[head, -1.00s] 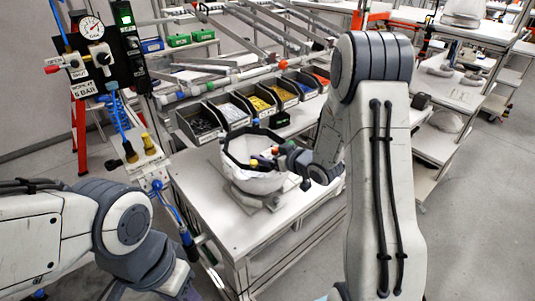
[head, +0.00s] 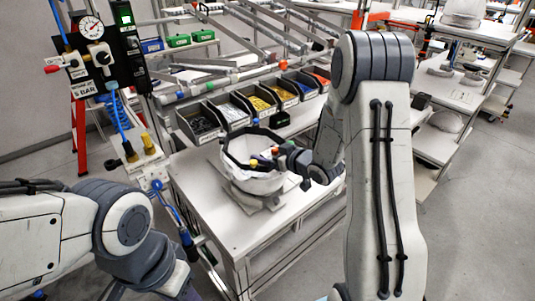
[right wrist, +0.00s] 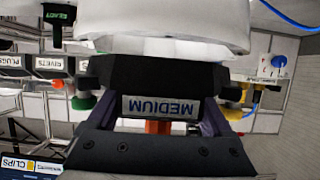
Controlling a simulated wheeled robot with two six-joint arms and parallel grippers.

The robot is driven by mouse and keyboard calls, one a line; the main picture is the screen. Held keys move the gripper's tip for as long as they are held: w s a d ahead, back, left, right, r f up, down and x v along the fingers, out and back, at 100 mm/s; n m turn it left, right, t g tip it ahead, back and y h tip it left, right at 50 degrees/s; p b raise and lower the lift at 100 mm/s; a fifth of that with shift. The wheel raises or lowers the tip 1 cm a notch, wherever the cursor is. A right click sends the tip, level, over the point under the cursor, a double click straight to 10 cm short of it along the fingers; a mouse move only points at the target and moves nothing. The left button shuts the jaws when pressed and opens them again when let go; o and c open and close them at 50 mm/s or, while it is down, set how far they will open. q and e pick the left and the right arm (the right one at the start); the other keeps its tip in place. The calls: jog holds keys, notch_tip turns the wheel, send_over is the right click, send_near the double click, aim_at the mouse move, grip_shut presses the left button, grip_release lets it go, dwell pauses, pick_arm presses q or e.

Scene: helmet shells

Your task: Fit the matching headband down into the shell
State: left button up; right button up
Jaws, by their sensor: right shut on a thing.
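A white helmet shell (head: 252,184) sits open side up on a grey stand (head: 262,204) on the bench. A black headband (head: 228,150) shows as a ring at the shell's rim. I cannot tell how deep it sits in the shell. My right gripper (head: 268,161) is at the headband's right side, over the shell. In the right wrist view it is shut on the black headband (right wrist: 110,72), beside a label reading MEDIUM (right wrist: 160,107). The white shell (right wrist: 165,30) shows at the top of that view. My left gripper is not in view; only its arm shows.
A row of bins with small parts (head: 262,100) stands behind the shell. A pressure gauge panel (head: 92,50) and hoses are at the left. A shelf rack (head: 445,125) stands at the right. The bench top (head: 205,195) is clear left of the shell.

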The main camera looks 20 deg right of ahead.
jog(key=shift+f+b, duration=1.3)
jog(key=shift+f, duration=0.2)
jog(key=o, duration=1.2)
jog(key=b+v, duration=0.2)
jog(key=v, duration=0.8)
jog(key=shift+s+d+r, duration=0.1)
jog(key=shift+s+r, duration=0.05)
jog(key=shift+s, duration=0.05)
jog(key=shift+s, duration=0.1)
